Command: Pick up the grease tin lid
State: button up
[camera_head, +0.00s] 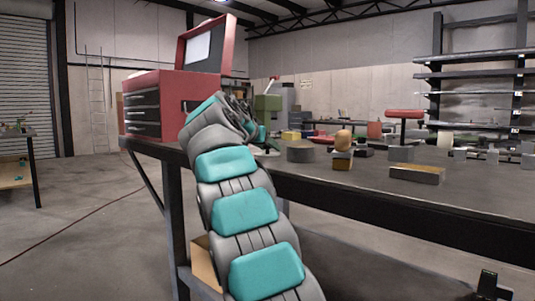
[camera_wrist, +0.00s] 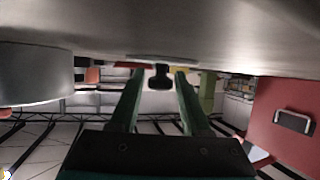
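My gripper (camera_wrist: 160,80) shows in the wrist view with its two green fingers apart and nothing clearly held between them. A small dark object shows in the gap, beyond or near the fingertips; I cannot tell how far off. In the head view my gripper (camera_head: 262,140) is low over the workbench's left part, partly hidden by my arm. A grey round tin (camera_head: 300,153) stands just right of it; a large grey cylinder, likely the same tin, shows at the left of the wrist view (camera_wrist: 35,75).
A red toolbox (camera_head: 160,100) with a raised lid stands on the workbench (camera_head: 370,195) left of my gripper. Right of the tin are a stacked block with a tan rounded top (camera_head: 343,140) and a grey-and-yellow block (camera_head: 417,173). The bench's front right is clear.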

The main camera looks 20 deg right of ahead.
grip_shut()
dwell(0.3)
jog(key=shift+r, duration=0.15)
jog(key=shift+r+p, duration=0.85)
jog(key=shift+r, duration=0.65)
